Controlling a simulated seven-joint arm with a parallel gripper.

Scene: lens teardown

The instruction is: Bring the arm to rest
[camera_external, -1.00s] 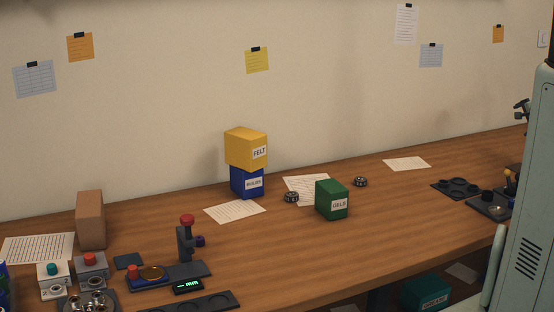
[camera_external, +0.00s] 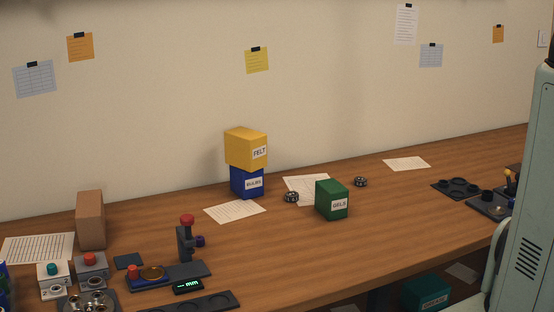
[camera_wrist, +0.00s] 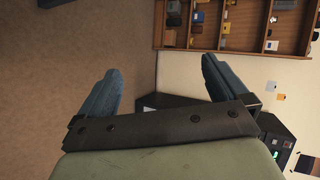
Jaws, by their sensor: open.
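My gripper (camera_wrist: 162,88) shows in the wrist view with its two blue-grey fingers spread wide apart. It is open, and nothing sits between the fingers. It points away from the bench, toward a floor and a wooden shelf. In the external view my gripper is out of sight; a pale green body (camera_external: 528,200) fills the right edge. The wooden bench (camera_external: 400,230) runs across that view.
On the bench, a yellow box (camera_external: 240,148) rests on a blue box (camera_external: 242,182), with a green box (camera_external: 330,200) to the right. A red-topped stand (camera_external: 186,240) and a brown block (camera_external: 90,220) stand at left. A shelf (camera_wrist: 240,45) shows in the wrist view.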

